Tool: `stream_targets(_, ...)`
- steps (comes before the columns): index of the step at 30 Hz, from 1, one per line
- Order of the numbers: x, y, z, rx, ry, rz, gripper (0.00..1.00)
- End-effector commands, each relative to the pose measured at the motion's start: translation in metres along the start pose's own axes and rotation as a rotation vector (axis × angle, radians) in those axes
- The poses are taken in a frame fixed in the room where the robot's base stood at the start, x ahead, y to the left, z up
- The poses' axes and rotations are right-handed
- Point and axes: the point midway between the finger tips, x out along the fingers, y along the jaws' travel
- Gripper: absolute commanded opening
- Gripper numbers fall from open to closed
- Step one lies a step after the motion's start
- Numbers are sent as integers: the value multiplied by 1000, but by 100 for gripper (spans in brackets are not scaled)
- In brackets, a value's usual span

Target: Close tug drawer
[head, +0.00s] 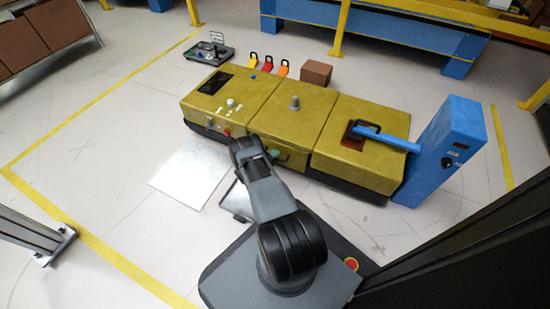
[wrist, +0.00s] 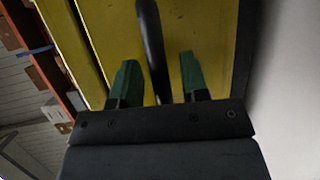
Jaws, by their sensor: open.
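The yellow dashboard module (head: 290,115) stands on the floor in the head view. My gripper (head: 274,155) is at the front of its middle section, beside a dark handle (head: 286,155). In the wrist view the green fingers of my gripper (wrist: 158,75) are open, one on each side of the black curved handle (wrist: 151,40). The yellow face (wrist: 208,40) of the module lies behind the fingers. I cannot tell whether either finger touches the handle. My arm hides part of the front, and how far the drawer stands out is unclear.
A blue post (head: 447,150) with a blue bar stands at the module's right end. A white plate (head: 190,172) lies on the floor at left. A brown box (head: 316,73) and a joystick unit (head: 209,52) are behind the module. The floor at left is mostly free.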

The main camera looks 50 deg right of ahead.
Motion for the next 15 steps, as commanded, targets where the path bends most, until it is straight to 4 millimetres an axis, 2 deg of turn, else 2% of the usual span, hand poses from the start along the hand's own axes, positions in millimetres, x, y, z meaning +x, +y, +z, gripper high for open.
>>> stream_targets(5,-11,2,0,-2,1,-1,41)
stream_targets(15,-77,3,0,-3,2,-1,41)
